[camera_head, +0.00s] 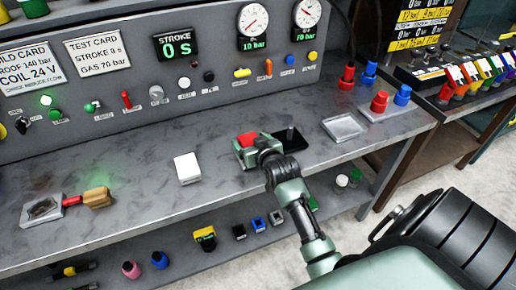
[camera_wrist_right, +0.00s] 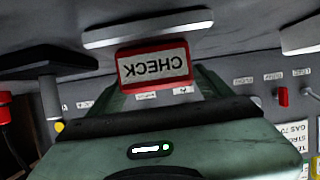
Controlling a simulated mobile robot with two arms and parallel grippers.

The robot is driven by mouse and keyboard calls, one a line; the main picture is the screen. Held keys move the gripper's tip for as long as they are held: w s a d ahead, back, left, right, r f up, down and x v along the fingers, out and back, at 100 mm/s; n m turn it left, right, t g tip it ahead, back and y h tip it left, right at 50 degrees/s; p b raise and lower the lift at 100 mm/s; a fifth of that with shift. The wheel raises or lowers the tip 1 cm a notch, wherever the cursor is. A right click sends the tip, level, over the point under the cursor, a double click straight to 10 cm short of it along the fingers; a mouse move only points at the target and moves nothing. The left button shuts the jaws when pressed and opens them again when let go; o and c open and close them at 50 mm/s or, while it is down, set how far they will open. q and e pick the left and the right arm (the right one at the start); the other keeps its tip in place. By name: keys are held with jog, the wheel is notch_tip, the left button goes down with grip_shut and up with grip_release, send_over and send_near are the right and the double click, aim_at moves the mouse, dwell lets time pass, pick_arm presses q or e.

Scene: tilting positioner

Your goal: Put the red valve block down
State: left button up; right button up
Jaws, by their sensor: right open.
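The red valve block (camera_head: 248,138) is at my right gripper (camera_head: 247,150), over the middle of the grey bench. In the right wrist view the red block (camera_wrist_right: 153,65) shows a white face with CHECK upside down, just beyond and between the fingers of my right gripper (camera_wrist_right: 160,85). The jaws are open. Whether a finger touches the block, and whether its underside rests on the bench, I cannot tell. My left gripper is not in view.
A white block (camera_head: 187,168) stands left of the gripper. A black base with a post (camera_head: 290,138) is close on its right, then a grey tray (camera_head: 344,127). The control panel (camera_head: 135,75) rises behind.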

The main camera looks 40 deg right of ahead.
jog(key=v, duration=0.9)
jog(key=shift+s+r+b, duration=0.1)
jog(key=shift+s+b, duration=0.25)
